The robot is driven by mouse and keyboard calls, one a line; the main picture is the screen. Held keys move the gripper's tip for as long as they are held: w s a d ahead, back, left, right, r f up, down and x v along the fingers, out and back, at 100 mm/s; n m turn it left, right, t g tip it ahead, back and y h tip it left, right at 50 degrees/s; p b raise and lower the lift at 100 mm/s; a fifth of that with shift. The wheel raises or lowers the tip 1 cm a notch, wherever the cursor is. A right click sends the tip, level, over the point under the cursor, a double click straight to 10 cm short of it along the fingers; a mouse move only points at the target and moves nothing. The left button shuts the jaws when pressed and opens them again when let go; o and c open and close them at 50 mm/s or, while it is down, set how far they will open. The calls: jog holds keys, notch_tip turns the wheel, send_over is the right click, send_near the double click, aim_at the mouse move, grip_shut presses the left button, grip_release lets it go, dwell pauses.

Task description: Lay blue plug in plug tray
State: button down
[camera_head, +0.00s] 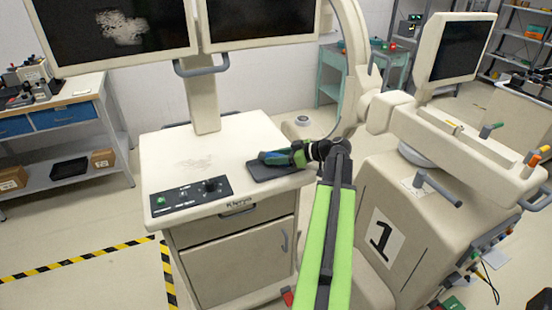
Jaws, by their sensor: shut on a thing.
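The blue plug (276,158) shows as a small blue piece at the end of my gripper (292,156), over the right part of the cart top. My gripper is shut on it. A flat dark tray (262,174), which looks like the plug tray, lies on the cart top directly below. The plug appears over the tray; I cannot tell whether it touches it. My gripper and arm hide part of the plug and the tray's right side.
The cream cart (170,150) carries a black control panel (190,195) at its front left and a monitor post (203,90) behind. A large machine marked 1 (375,235) stands close on the right. The cart top's middle is clear.

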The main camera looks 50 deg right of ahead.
jog(key=c, duration=0.9)
grip_release()
jog(key=shift+f, duration=0.1)
jog(key=shift+r+p, duration=0.25)
jog(key=shift+p, duration=0.05)
jog(key=p+v, duration=0.4)
jog(key=v, duration=0.7)
jog(key=shift+s+d+r+p, duration=0.1)
jog(key=shift+s+r+p, duration=0.05)
jog(key=shift+p, duration=0.15)
jog(key=shift+s+d, duration=0.1)
jog(key=shift+s, duration=0.15)
